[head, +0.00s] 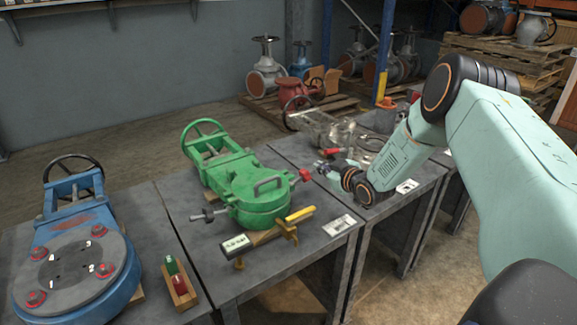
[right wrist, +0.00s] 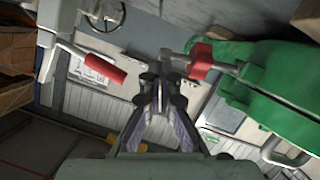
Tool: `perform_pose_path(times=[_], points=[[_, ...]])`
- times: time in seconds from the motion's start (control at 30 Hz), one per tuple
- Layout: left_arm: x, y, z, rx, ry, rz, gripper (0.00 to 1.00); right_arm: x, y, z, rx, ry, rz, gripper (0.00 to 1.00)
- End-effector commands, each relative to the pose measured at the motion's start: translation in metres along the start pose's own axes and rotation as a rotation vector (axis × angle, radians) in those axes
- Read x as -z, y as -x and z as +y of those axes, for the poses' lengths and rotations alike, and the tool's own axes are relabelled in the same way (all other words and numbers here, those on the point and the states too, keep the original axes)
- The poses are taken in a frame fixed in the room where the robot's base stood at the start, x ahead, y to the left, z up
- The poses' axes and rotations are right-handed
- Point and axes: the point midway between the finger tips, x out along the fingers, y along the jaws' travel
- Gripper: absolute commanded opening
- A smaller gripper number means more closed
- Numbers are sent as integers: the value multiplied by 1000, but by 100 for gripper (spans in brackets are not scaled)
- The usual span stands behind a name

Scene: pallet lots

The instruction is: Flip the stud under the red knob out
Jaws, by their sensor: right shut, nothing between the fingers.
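The green valve (head: 238,178) lies on the middle table. A red knob (head: 305,174) is on a stud at the right side of its round cover. In the right wrist view the red knob (right wrist: 202,62) sits on a metal stud (right wrist: 228,68) that runs to the green body (right wrist: 270,75). My right gripper (head: 325,168) is just right of the red knob. In the right wrist view its fingertips (right wrist: 163,66) are shut and empty, close beside the stud's outer end; I cannot tell whether they touch. My left gripper is not in view.
A black-knobbed stud (head: 207,214) and a yellow-handled clamp (head: 296,216) are on the green valve's other sides. A blue valve (head: 75,245) stands on the left table. A grey-metal valve (head: 325,128) stands on the right table. A red handle (right wrist: 100,65) shows beside my gripper.

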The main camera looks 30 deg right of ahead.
Motion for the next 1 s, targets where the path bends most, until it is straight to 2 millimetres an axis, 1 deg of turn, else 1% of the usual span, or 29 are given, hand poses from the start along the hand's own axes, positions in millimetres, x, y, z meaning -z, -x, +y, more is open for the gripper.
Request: perform_pose_path(times=[0.2, 0.73, 0.87, 1.0], points=[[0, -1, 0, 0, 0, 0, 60, -5, -1, 0, 1, 1, -1, 0], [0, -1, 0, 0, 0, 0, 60, -5, -2, 0, 0, 1, 0, 0], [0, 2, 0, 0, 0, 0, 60, -1, -1, 0, 1, 1, 0, 0], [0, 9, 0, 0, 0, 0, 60, 9, 0, 2, 1, 1, 1, 0]])
